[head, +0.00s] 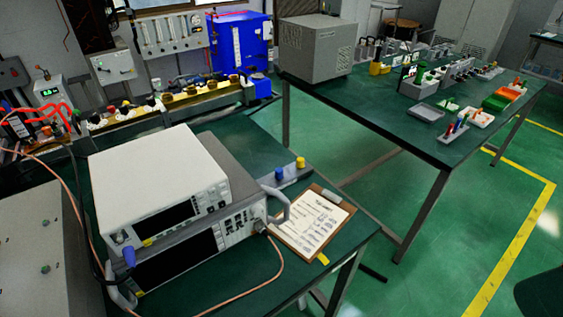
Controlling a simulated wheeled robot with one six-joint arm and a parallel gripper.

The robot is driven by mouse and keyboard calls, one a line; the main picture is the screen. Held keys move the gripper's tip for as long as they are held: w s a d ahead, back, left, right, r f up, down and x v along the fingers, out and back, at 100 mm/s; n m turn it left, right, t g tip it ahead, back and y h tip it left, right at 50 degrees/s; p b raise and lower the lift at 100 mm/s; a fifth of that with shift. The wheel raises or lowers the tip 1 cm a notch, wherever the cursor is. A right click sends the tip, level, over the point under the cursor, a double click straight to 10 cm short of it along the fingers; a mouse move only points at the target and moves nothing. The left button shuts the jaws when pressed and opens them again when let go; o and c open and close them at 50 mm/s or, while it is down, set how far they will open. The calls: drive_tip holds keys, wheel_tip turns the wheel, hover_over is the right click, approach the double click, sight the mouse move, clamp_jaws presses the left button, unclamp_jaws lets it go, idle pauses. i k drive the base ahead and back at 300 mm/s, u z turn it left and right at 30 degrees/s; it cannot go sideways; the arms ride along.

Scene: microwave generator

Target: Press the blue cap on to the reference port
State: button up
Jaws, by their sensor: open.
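A small blue cap (279,174) stands upright on a grey holder (290,178) to the right of the stacked instruments, beside a yellow cap (300,162). The microwave generator seems to be one of two stacked instruments; the upper is a white box (160,180) and the lower a grey unit (180,258) with a dark screen. Another blue cylindrical piece (129,257) shows at the left of the lower unit's front. A round connector (260,227) with a copper-coloured cable sits at the right of that front. I cannot tell which port is the reference port. My gripper is not in view.
A clipboard (312,222) with paper lies right of the instruments on the green bench. The copper-coloured cable (276,265) loops over the bench front. A second table (445,150) with a grey box and trays stands behind, with open green floor between.

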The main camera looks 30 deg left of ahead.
sight(279, 174)
drive_tip(key=u, duration=0.6)
drive_tip(key=i, duration=0.9)
drive_tip(key=u, duration=0.7)
